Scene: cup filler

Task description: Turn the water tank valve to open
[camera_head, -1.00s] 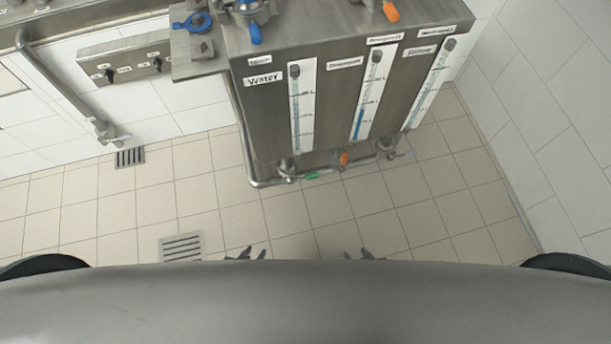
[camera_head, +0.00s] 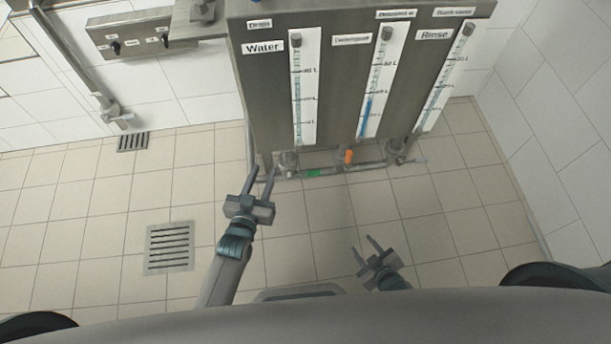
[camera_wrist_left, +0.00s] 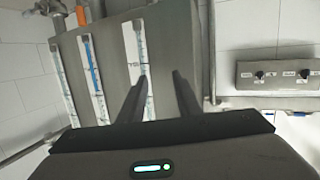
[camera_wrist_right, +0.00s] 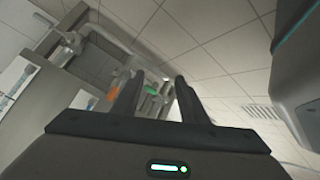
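The steel tank cabinet (camera_head: 385,60) carries the Water label (camera_head: 262,47) by its left gauge. Beneath that gauge is a lower valve (camera_head: 287,160), with a green handle (camera_head: 313,173) beside it on the pipe. The green handle also shows in the right wrist view (camera_wrist_right: 151,90). My left gripper (camera_head: 261,172) is open and empty, left of the water valve and overlapping the cabinet's lower left corner in the head view; contact cannot be told. My right gripper (camera_head: 363,243) is open and empty, lower in the picture, apart from the pipe.
An orange handle (camera_head: 348,156) sits right of the green one, under the middle gauge. A further valve (camera_head: 397,152) is under the Rinse gauge. A control panel (camera_head: 128,38) is on the left wall. Floor drains (camera_head: 170,248) lie at left. The tiled floor is open; a wall bounds the right.

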